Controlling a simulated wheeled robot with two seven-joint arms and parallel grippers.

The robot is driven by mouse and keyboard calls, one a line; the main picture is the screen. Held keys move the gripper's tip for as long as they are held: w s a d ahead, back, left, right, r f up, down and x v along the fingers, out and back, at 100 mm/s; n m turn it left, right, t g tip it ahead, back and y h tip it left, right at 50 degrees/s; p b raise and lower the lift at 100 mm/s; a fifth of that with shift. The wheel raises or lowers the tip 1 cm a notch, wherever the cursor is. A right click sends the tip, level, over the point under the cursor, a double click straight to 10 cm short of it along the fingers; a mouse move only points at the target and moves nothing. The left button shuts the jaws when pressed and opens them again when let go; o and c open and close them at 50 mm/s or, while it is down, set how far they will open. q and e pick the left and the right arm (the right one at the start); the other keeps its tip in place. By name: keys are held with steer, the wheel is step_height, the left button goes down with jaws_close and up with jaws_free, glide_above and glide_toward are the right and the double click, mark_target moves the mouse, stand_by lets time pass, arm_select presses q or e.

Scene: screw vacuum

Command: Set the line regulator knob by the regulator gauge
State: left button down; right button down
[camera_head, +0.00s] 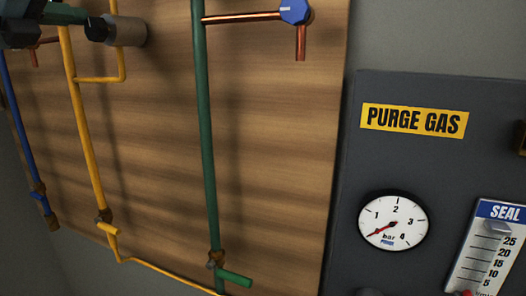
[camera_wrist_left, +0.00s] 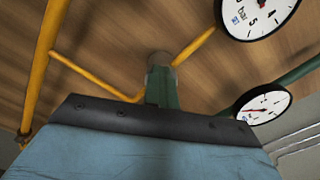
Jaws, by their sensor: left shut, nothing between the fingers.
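My left gripper (camera_head: 97,29) comes in from the upper left of the head view, dark green and black. Its tip lines up with a short grey cylindrical knob (camera_head: 127,31) at the yellow pipe. In the left wrist view my green fingers (camera_wrist_left: 162,88) are shut and point at the same knob (camera_wrist_left: 158,58); they partly cover it, and contact is not clear. A white gauge marked bar (camera_wrist_left: 258,14) is cut off at the top right of the wrist view. A second gauge (camera_wrist_left: 263,103) with a red needle sits lower right. Which one is the regulator gauge is unclear.
A yellow pipe (camera_head: 84,130), green pipe (camera_head: 205,130) and blue pipe (camera_head: 25,145) run down the wooden board (camera_head: 280,150). A dark purge gas panel (camera_head: 365,165) at right carries a gauge (camera_head: 393,221), needle near its low end, and a seal scale (camera_head: 490,250).

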arm_select(q)
steer(key=shift+s+d+r, duration=0.25)
steer(key=shift+d+r, duration=0.05)
steer(key=shift+d, duration=0.35)
steer(key=shift+s+d+r, duration=0.1)
steer(key=shift+d, duration=0.15)
steer(key=b+v, duration=0.1)
steer(key=v, duration=0.5)
steer(key=shift+a+r, duration=0.15)
steer(key=shift+r, duration=0.3)
